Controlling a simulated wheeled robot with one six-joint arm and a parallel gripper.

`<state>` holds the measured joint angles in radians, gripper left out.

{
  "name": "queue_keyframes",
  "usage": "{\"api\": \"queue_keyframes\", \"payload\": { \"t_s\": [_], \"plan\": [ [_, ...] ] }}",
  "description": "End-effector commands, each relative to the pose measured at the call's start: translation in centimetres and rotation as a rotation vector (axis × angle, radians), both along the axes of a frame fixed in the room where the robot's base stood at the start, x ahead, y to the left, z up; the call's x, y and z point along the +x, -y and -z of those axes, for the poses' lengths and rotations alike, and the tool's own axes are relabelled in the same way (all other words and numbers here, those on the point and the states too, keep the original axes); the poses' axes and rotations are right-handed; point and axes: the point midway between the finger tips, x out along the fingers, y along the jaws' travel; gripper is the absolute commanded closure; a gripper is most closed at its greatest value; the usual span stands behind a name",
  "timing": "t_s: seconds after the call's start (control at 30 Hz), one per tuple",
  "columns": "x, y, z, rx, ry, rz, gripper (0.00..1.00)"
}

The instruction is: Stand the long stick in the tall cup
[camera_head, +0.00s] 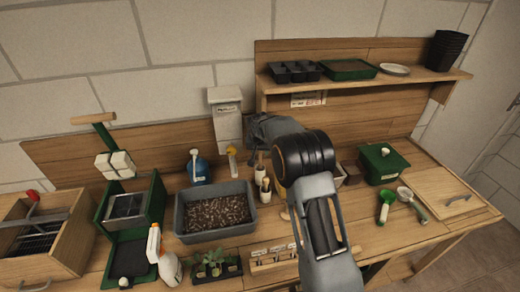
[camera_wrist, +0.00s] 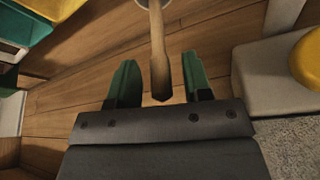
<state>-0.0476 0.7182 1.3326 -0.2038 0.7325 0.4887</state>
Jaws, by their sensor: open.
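A long wooden stick (camera_wrist: 158,55) runs down from the top of the wrist view, its thicker end between my gripper's two green fingers (camera_wrist: 157,82). The fingers are apart, with a gap on each side of the stick. At the top edge, the stick meets a pale round rim (camera_wrist: 141,18), probably a cup; the cut-off view does not show how deep it sits. In the head view, two small pale cups with upright handles stand beside the grey tub, one behind (camera_head: 259,173) and one in front (camera_head: 264,196). I cannot tell which is the tall cup. My arm hides the gripper there.
The grey tub of soil (camera_head: 180,222) is left of the cups, with a blue watering can (camera_head: 199,170) behind it. A seedling tray (camera_head: 215,268) is in front. A green box (camera_head: 383,167) and scoops (camera_head: 386,203) lie right. A shelf (camera_head: 365,82) overhangs the back.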

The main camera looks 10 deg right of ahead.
Motion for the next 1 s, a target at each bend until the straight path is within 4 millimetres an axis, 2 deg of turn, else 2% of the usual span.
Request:
{"api": "queue_keyframes", "payload": {
  "t_s": [0.4, 0.6, 0.8, 0.87, 0.97, 1.0],
  "plan": [
    [-3.4, -1.0, -8.4, 0.000, 0.005, -0.001, 0.55],
    [-4.5, -1.3, -11.1, 0.001, 0.003, -0.001, 0.55],
    [-5.5, -1.4, -12.7, 0.001, 0.002, -0.004, 0.55],
    [-6.3, -1.3, -13.3, 0.001, 0.002, -0.012, 0.55],
    [-9.0, -0.9, -14.4, 0.001, 0.001, -0.038, 0.55],
    [-10.5, -0.8, -14.9, 0.002, 0.002, -0.053, 0.55]
  ]
}}
